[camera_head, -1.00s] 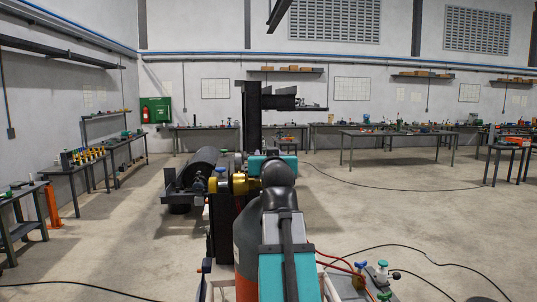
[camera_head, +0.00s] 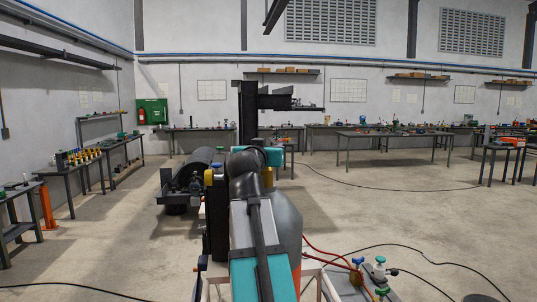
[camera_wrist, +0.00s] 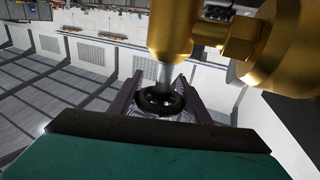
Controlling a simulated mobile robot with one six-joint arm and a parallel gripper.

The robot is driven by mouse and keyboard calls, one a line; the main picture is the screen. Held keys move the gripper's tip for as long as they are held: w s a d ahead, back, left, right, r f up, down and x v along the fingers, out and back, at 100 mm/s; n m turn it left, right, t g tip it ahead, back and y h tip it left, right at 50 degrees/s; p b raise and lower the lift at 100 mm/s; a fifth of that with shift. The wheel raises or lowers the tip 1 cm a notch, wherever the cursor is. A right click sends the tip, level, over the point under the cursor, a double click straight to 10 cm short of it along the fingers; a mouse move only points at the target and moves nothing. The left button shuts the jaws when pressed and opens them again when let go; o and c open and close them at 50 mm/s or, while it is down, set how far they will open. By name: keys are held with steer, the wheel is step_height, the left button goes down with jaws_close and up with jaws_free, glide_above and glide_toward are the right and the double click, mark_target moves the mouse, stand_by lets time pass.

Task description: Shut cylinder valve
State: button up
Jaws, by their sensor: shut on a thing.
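In the wrist view a gold-coloured valve body (camera_wrist: 172,28) fills the top middle, with a thick side fitting (camera_wrist: 285,50) to its right. A bright steel stem (camera_wrist: 165,73) runs from the body to a black round handwheel (camera_wrist: 160,103). My gripper (camera_wrist: 158,93) has a finger on each side of the handwheel and is shut on it. In the head view a grey cylinder (camera_head: 288,213) with an orange lower part stands right behind my arm. My arm hides the valve, the handwheel and the fingers there.
Small blue and green knobs (camera_head: 379,262) on fittings stand at the lower right, with red hoses (camera_head: 330,252) nearby. A dark roller (camera_head: 198,165) lies at left. Black cables cross the floor. Benches line the walls, and the floor at right is mostly open.

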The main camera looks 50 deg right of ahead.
steer(key=shift+s+d+m+g+h+b, duration=0.2)
steer(key=shift+m+g+h+b, duration=0.3)
steer(key=shift+m+g+b, duration=0.55)
steer(key=shift+n, duration=0.25)
steer(key=o, duration=1)
steer(key=shift+o, duration=0.2)
steer(key=shift+b, duration=0.3)
steer(key=b+v, duration=0.2)
steer(key=v, duration=1.2)
steer(key=shift+b, duration=0.3)
